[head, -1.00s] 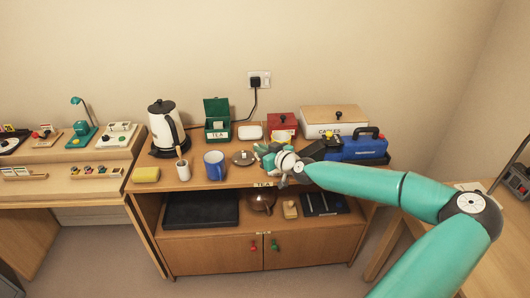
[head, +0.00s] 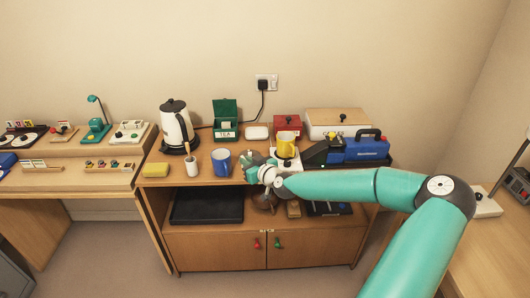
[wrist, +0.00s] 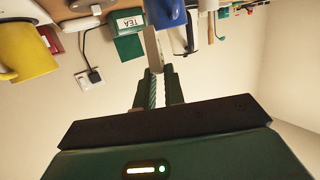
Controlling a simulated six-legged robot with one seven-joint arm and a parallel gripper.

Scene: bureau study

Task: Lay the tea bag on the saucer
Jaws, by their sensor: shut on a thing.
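My gripper (head: 250,160) is over the front of the wooden sideboard, just right of the blue mug (head: 221,162). In the wrist view its fingers (wrist: 160,74) are closed on a thin pale flat piece (wrist: 152,48), seen nearly edge-on, which I take to be the tea bag. It is held clear of the sideboard.
A yellow mug (head: 287,146) stands right of my gripper, before a red box (head: 288,124). The green TEA box (head: 225,120), white dish (head: 257,133) and kettle (head: 175,125) stand behind. A blue case (head: 360,149) is at right.

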